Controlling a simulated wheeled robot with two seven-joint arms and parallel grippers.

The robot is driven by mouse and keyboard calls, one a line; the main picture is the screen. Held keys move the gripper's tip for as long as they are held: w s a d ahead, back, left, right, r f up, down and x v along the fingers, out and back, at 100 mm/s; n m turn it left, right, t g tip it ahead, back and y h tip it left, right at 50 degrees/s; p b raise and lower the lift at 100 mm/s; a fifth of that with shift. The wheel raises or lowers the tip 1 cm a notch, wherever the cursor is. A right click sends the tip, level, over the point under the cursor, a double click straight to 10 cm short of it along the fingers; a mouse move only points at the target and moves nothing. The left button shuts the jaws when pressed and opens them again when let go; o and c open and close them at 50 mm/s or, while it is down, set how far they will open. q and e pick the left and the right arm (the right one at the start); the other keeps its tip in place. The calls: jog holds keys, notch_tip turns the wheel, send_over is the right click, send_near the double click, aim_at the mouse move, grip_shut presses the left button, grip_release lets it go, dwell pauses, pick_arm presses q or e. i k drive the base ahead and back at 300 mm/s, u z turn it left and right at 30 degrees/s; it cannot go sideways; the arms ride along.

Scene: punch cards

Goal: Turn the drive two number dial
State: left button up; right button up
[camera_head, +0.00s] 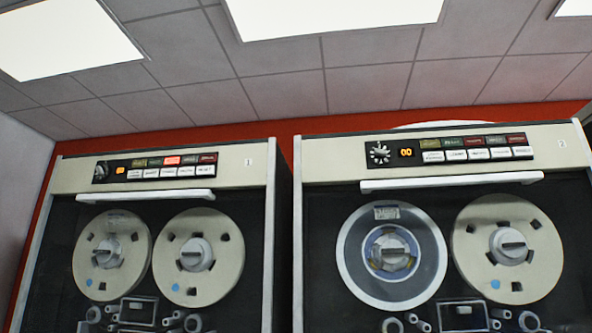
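The drive two cabinet (447,183) is the right one of two tape drives and bears a small "2" at its top right. Its number dial (379,154) is at the left end of the dark control strip, a black knob with pale markings around it. A small orange lit display (406,152) beside the dial appears to read "00". Rows of coloured and white buttons (476,149) lie to its right. Neither of my grippers shows in the head view.
The drive one cabinet (222,180) stands at the left with its own dial (101,171) and buttons. A white handle bar (452,182) juts out below drive two's strip. Large tape reels (507,247) sit below. A narrow dark gap separates the cabinets.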

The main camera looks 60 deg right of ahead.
aim_at(379, 154)
jog(key=i, duration=1.05)
jog(key=z, duration=2.45)
